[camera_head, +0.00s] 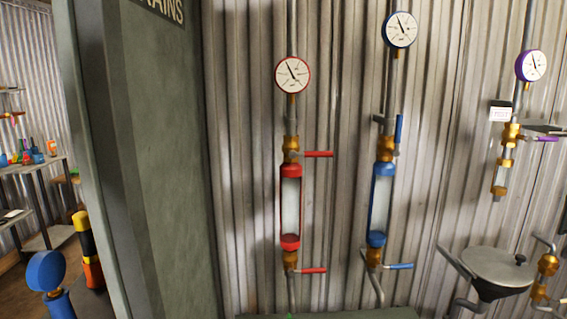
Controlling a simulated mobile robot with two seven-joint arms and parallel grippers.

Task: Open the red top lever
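The red top lever (319,154) sits on a brass valve (291,146) above the red-capped sight tube (290,205). It lies level and points right, across the line of the pipe. A second red lever (312,270) at the tube's lower valve also points right. A red-rimmed gauge (292,75) stands above on the same pipe. Neither of my grippers shows in the head view.
A blue line stands to the right, with its upper lever (399,129) upright and lower lever (400,266) level. A purple gauge (531,65) and a covered pan (495,266) are farther right. A green-grey panel (165,150) stands left. Blue and yellow-black objects are lower left.

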